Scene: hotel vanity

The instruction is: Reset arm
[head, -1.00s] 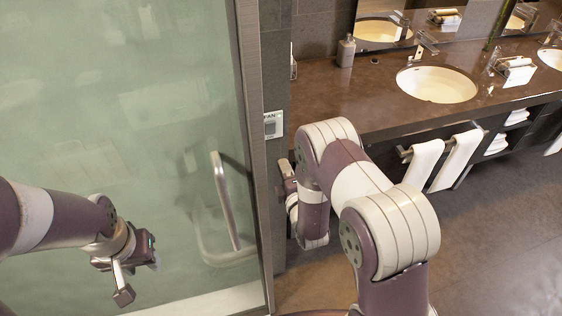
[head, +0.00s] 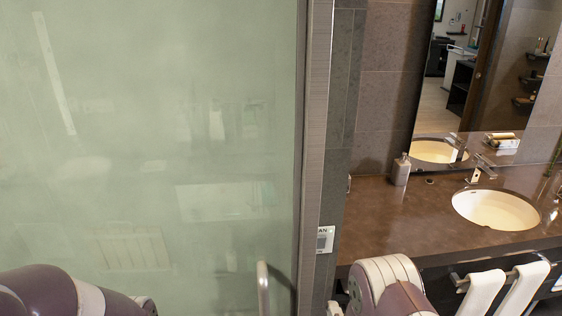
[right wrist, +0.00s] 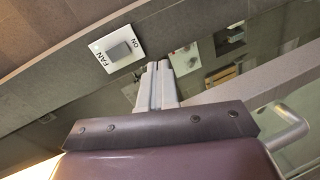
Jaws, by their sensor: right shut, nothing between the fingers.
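My right gripper (right wrist: 158,70) shows in the right wrist view with its two grey fingers together and nothing between them. A white FAN switch plate (right wrist: 118,50) with a grey rocker and the word ON is up and left of the fingertips, apart from them in the picture. In the head view the switch plate (head: 325,240) is on the narrow wall beside the glass door. My right arm's upper links show at the bottom of the head view, with the gripper below or hidden. My left arm shows at the bottom left; its gripper is out of frame.
A frosted glass door (head: 150,150) with a metal handle (head: 263,290) fills the left of the head view. The brown vanity counter (head: 400,215) holds a sink (head: 496,209) and a soap dispenser (head: 401,170). White towels (head: 482,293) hang below it.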

